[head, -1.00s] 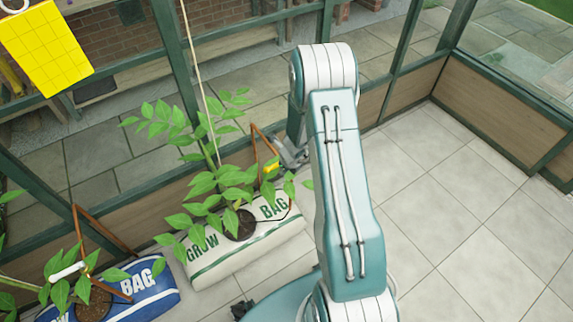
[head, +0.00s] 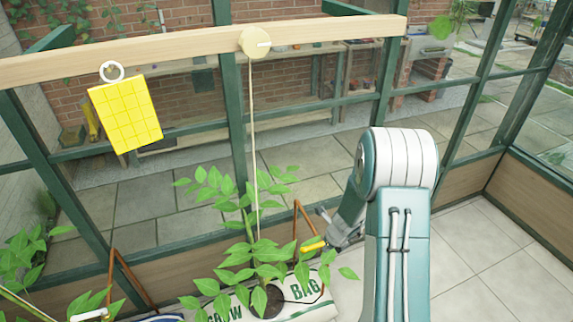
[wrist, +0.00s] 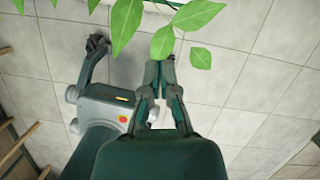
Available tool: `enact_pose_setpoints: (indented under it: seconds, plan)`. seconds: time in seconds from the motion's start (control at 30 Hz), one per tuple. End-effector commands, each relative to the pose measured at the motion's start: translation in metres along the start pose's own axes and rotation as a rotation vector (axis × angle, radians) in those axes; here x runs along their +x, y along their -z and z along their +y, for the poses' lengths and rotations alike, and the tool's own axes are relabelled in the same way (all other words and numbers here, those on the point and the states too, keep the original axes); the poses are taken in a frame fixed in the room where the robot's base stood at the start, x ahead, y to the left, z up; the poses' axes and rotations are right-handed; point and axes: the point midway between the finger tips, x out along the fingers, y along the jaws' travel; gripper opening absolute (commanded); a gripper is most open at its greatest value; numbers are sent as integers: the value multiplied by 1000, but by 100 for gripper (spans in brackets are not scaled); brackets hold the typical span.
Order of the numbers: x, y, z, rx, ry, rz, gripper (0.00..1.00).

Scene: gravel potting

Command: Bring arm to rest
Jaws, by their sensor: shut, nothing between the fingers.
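My arm rises at the right of the head view and bends over at its top. My gripper (head: 325,218) shows there small and partly hidden, close to the plant's right side. In the wrist view my gripper (wrist: 160,68) is shut and empty, its fingertips together over pale floor tiles. Green leaves (wrist: 165,30) hang just beyond the fingertips; whether they touch cannot be told. The plant (head: 255,260) stands upright in a white grow bag (head: 328,300), beside a string that runs up to a spool (head: 255,42) on the wooden beam.
A yellow card (head: 125,113) hangs from the beam (head: 180,50) at left. A yellow-tipped piece (head: 313,246) lies near my gripper. Brown bent stakes (head: 130,278) stand beside the plants. Green glasshouse frames (head: 232,130) stand behind. Tiled floor (head: 475,260) at right is clear.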

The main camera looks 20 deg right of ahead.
Motion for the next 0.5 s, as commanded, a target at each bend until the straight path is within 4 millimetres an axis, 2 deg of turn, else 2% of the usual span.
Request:
enact_pose_setpoints:
  seconds: [0.07, 0.17, 0.3, 0.5]
  plan:
    - [-2, -1, 0, -7, 0, -2, 0]
    - [-15, -9, 5, -77, -1, -17, 0]
    - [-60, -32, 22, -325, -4, -61, 0]
    - [-132, -52, 56, -751, 8, -112, 0]
